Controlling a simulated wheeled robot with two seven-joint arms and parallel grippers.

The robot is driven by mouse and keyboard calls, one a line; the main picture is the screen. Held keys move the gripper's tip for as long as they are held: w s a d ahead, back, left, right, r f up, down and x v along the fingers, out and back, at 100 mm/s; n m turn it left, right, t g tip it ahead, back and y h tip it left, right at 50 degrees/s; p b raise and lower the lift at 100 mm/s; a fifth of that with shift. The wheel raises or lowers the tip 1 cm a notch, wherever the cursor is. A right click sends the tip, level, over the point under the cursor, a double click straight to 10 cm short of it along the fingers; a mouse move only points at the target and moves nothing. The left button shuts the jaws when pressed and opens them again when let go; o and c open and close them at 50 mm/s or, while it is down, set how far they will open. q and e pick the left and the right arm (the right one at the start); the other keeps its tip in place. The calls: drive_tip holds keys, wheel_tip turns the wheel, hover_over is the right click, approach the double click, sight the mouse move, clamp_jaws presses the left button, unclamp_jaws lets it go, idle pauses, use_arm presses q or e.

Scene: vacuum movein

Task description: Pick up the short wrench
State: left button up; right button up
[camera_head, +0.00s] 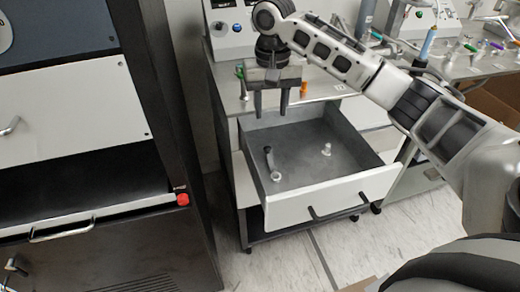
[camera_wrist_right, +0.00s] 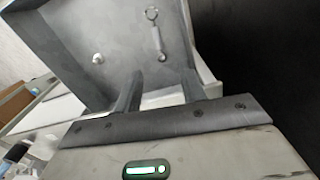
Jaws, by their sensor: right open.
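A small wrench (camera_head: 270,163) lies in the left part of an open drawer (camera_head: 350,190). It looks dark at one end and pale at the other in the head view. In the right wrist view the wrench (camera_wrist_right: 158,38) shows a ring at one end and lies beyond the fingertips. My right gripper (camera_head: 272,112) is open and empty, pointing down above the drawer's back left corner, apart from the wrench. Its two fingers also show in the right wrist view (camera_wrist_right: 161,80). My left gripper is not in view.
A small pale fitting (camera_head: 326,149) stands in the drawer right of the wrench. The drawer walls surround both. A bench (camera_head: 320,88) with an orange item (camera_head: 304,88) is behind. A dark cabinet (camera_head: 150,90) stands left. The floor in front is clear.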

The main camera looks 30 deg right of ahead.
hover_over(272, 161)
drive_tip(key=f, duration=1)
drive_tip(key=shift+w+a+f, duration=0.2)
drive_tip(key=shift+w+a, duration=0.05)
drive_tip(key=shift+w, duration=0.05)
drive_tip(key=f, duration=0.4)
drive_tip(key=shift+s+d+b, duration=0.25)
drive_tip(key=shift+s+b, duration=0.05)
drive_tip(key=shift+s, duration=0.1)
drive_tip(key=shift+f, duration=0.7)
clamp_jaws()
